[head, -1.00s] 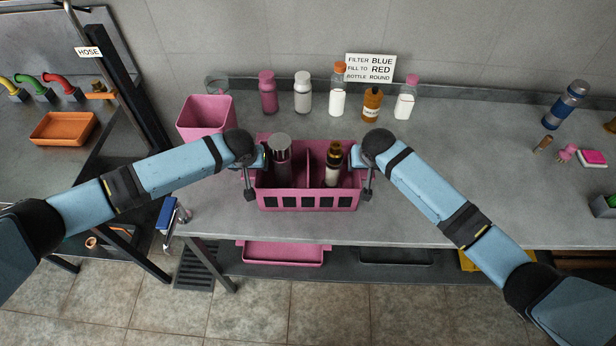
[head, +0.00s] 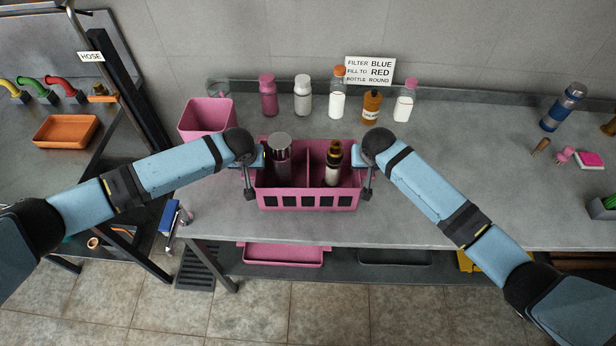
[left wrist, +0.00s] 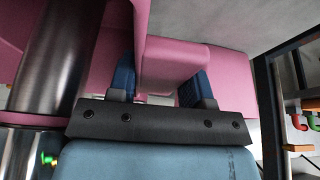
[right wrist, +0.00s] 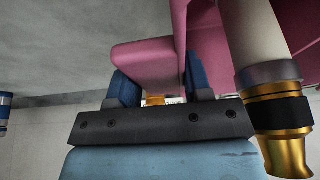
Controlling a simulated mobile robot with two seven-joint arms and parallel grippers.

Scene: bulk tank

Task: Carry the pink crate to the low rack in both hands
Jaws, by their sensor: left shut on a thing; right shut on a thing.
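The pink crate (head: 310,199) is upright at the middle of the head view, in front of the bottle row. A silver-capped flask (head: 281,150) stands in its left compartment and a gold-topped white bottle (head: 334,162) in its right one. My left gripper (head: 258,157) is shut on the crate's left side; in the left wrist view its blue fingers (left wrist: 160,85) straddle a pink handle. My right gripper (head: 360,157) is shut on the right side; its fingers (right wrist: 160,88) straddle the other handle. I cannot tell if the crate's underside touches the counter.
A pink bin (head: 206,116) stands behind left, several bottles (head: 302,97) along the back. Below the counter, a low shelf (head: 345,270) bears a pink tray (head: 284,255), a dark tray (head: 394,257) and something yellow.

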